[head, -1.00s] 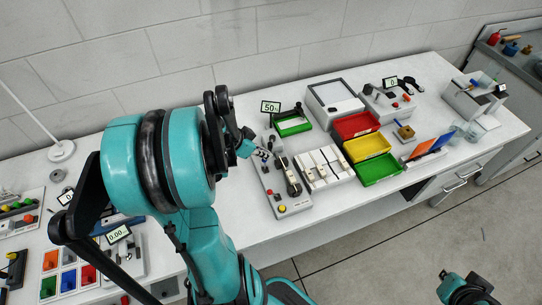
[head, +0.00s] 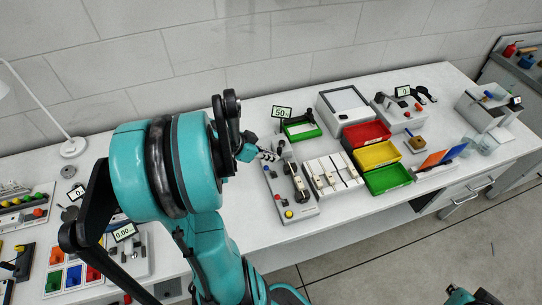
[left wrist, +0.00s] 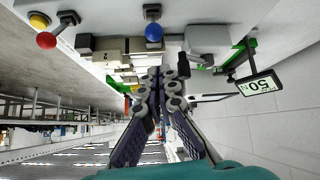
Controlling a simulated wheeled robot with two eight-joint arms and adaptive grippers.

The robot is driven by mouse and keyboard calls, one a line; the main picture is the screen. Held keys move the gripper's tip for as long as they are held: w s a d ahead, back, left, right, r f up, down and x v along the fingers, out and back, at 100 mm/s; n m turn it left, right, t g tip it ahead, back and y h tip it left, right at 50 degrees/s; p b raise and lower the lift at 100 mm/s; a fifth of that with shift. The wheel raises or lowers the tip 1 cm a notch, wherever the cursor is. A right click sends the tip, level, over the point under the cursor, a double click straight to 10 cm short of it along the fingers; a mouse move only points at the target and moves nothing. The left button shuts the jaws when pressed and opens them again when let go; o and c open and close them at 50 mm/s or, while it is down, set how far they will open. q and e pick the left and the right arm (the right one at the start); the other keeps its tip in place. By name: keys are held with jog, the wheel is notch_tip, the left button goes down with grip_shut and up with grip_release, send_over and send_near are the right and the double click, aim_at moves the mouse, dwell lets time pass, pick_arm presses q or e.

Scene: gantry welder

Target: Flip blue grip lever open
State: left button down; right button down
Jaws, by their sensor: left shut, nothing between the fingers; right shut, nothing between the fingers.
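The blue grip (left wrist: 153,32) is a round blue ball on a dark mount on a pale panel in the left wrist view. In the head view the panel (head: 300,208) stands near the bench's front edge. I cannot make out the lever clearly there. My left gripper (head: 268,155) is shut and empty at the panel's far end. In the left wrist view its fingertips (left wrist: 163,75) are together, below the blue ball in the picture and apart from it. My right gripper (head: 472,298) shows only partly at the bottom edge, away from the bench.
A red knob (left wrist: 46,40) and a yellow knob (left wrist: 39,20) share the panel. A display reading 50 (head: 281,112) stands behind it. A white block rack (head: 331,174) and red (head: 366,134), yellow (head: 376,155) and green (head: 388,178) bins stand to the right.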

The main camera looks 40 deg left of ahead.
pick_arm(q)
jog(key=shift+w, duration=0.1)
jog(key=w+p+v, duration=0.1)
jog(key=p+v, duration=0.3)
jog(key=v, duration=0.5)
jog(key=shift+s+a+r, duration=0.2)
jog(key=shift+r, duration=0.3)
